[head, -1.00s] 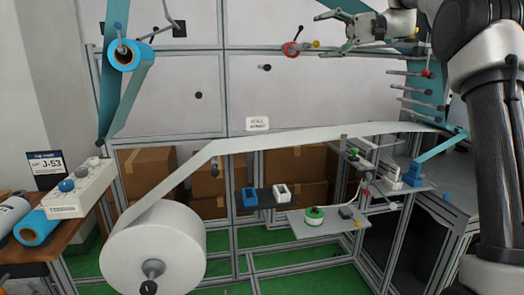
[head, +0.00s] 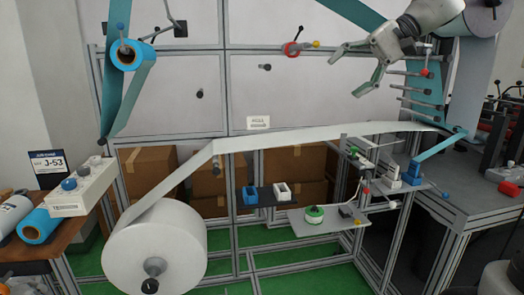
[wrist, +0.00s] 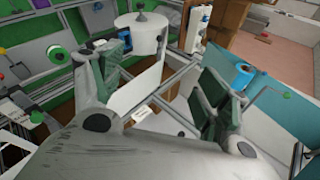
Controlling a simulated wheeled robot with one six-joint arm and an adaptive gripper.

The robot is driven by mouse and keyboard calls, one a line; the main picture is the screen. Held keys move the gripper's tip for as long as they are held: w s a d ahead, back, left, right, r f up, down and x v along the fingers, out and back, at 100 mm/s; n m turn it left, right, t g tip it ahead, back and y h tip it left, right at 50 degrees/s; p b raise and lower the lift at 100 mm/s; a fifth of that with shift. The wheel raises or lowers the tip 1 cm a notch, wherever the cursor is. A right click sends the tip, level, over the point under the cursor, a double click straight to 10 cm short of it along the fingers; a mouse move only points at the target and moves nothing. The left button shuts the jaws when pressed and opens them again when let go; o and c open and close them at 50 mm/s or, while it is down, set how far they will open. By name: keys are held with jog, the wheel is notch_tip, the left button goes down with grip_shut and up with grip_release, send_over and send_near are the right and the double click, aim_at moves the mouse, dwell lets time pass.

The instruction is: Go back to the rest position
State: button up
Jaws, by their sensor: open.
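My gripper (head: 358,72) is at the upper right of the head view, in front of the grey wall panels. Its two fingers are spread apart with nothing between them. It hangs above the white web (head: 300,136) and left of a row of horizontal rods. In the wrist view my gripper (wrist: 160,85) shows both open fingers with green-grey pads. The white web and its large roll (wrist: 142,35) show beyond them.
A big white roll (head: 155,250) stands at the lower left. A blue roll (head: 126,55) hangs on the frame at the upper left. A small shelf (head: 325,228) holds a green-and-white spool (head: 314,214). A grey bench (head: 465,195) stands at the right.

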jog(key=s+d+f+n+t+h, duration=0.1)
jog(key=s+d+f+h, duration=0.3)
jog(key=s+d+f, duration=0.4)
jog(key=s+d+f+n+t+h, duration=0.1)
jog(key=s+d+f+h, duration=0.4)
jog(key=s+d+f, duration=0.3)
jog(key=s+f, duration=0.4)
jog(key=s, duration=0.2)
jog(key=shift+s+f+t+h, duration=0.2)
jog(key=shift+s+t+h, duration=0.1)
jog(key=shift+t, duration=0.1)
jog(key=shift+d, duration=0.1)
